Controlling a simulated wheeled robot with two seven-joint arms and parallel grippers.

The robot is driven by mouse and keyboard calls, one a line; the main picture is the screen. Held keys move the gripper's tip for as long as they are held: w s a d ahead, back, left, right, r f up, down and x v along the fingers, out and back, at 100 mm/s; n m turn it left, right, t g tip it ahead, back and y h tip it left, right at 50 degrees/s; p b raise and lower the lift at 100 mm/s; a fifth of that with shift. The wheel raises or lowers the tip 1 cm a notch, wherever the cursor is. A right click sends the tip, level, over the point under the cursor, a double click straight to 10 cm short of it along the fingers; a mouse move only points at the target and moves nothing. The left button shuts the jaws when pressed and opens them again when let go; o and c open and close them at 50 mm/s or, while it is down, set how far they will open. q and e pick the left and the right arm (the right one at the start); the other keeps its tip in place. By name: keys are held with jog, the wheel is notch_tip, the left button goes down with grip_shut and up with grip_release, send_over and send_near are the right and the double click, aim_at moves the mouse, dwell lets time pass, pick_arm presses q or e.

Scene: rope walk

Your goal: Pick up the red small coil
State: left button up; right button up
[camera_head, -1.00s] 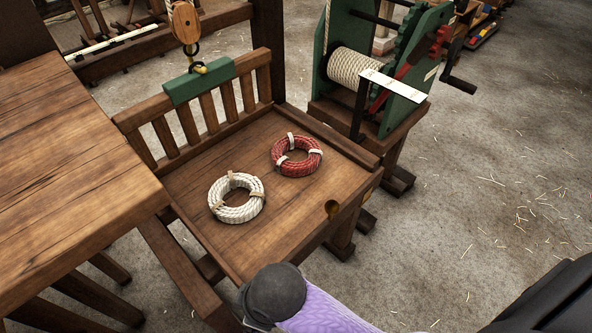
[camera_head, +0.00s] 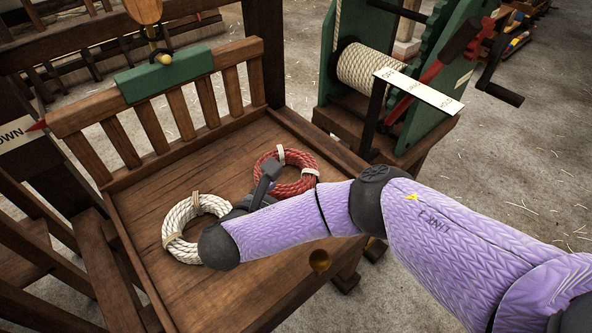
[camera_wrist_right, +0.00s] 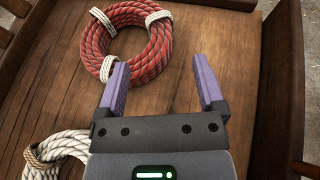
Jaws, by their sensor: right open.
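The red small coil (camera_head: 287,172) lies flat on the wooden tray platform, bound with white ties. It also shows at the top of the right wrist view (camera_wrist_right: 127,42). My right gripper (camera_wrist_right: 158,82) is open and empty, with its two purple fingers apart. The left finger's tip is close to the coil's lower edge in that view; I cannot tell whether it touches. My left gripper is not in view.
A white coil (camera_head: 180,232) lies left of the red one, partly behind my arm. The platform (camera_head: 150,215) has a slatted back rail (camera_head: 181,113) and a raised right edge. A green winch (camera_head: 328,60) with rope stands behind it.

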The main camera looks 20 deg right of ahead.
aim_at(304, 181)
jog(key=b+x, duration=0.2)
jog(key=x, duration=0.2)
jog(key=f+b+x, duration=0.1)
jog(key=b+x, duration=0.2)
jog(key=x, duration=0.1)
jog(key=shift+a+f, duration=0.1)
jog(key=shift+w, duration=0.1)
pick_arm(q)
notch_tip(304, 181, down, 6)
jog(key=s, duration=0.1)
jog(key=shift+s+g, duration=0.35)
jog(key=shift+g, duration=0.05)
pick_arm(e)
jog(key=shift+r, duration=0.2)
jog(key=shift+c, duration=0.3)
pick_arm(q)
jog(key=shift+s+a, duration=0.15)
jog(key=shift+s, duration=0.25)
pick_arm(e)
grip_shut()
